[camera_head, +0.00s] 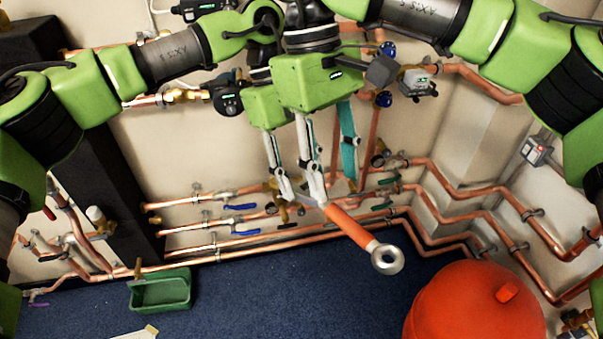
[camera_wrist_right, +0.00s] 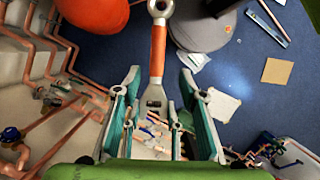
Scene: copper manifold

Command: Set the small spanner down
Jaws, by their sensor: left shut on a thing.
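The small spanner has an orange handle (camera_head: 347,226) and a bright ring end. It hangs tilted in the air near the middle of the head view, ring end down to the right. Its jaw end is up among the fingertips. My left gripper (camera_head: 284,185) is shut on the spanner near that jaw end; the exact contact is partly hidden. My right gripper (camera_head: 335,180) is in front, with its fingers spread. In the right wrist view, the spanner (camera_wrist_right: 158,50) lies between the open fingers of my right gripper (camera_wrist_right: 160,85), with gaps on both sides.
Copper pipes (camera_head: 240,240) with valves run along the wall behind. A red tank (camera_head: 473,305) stands at the lower right. A green tray (camera_head: 160,292) sits on the blue floor (camera_head: 300,290) at the left. The floor between them is clear. Cardboard (camera_wrist_right: 277,71) lies on the floor.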

